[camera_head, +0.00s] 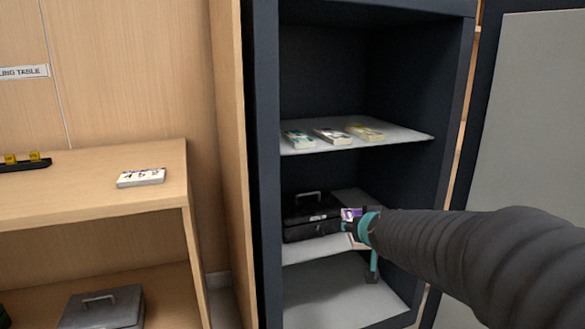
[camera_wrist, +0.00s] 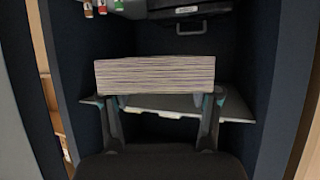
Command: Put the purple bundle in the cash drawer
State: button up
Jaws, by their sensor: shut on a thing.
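The purple bundle (camera_head: 351,213) is a banded stack with a purple and white top, inside the open dark safe. In the wrist view the bundle (camera_wrist: 155,74) shows its layered edge, cream with purple lines, level across the picture. My gripper (camera_head: 360,224) is shut on it, with a teal-tipped finger (camera_wrist: 162,101) at each side. In the head view the bundle is in front of the right side of a black box with a handle (camera_head: 310,215) on the safe's lower shelf. I cannot make out a cash drawer for certain in either view.
Three banded bundles (camera_head: 333,136) lie on the safe's upper shelf (camera_head: 405,134). The safe's side walls stand close around my arm, and its grey door (camera_head: 535,130) is open at the right. A white bundle (camera_head: 141,178) lies on the wooden table (camera_head: 85,197); a grey box (camera_head: 103,308) sits below.

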notch_tip(320, 180, down, 18)
jog(key=m+h+p, duration=0.3)
jog(key=shift+w+r+m+g+h+p, duration=0.15)
jog(key=shift+m+g+h+p, duration=0.15)
jog(key=shift+g+h+p, duration=0.1)
dwell(0.4)
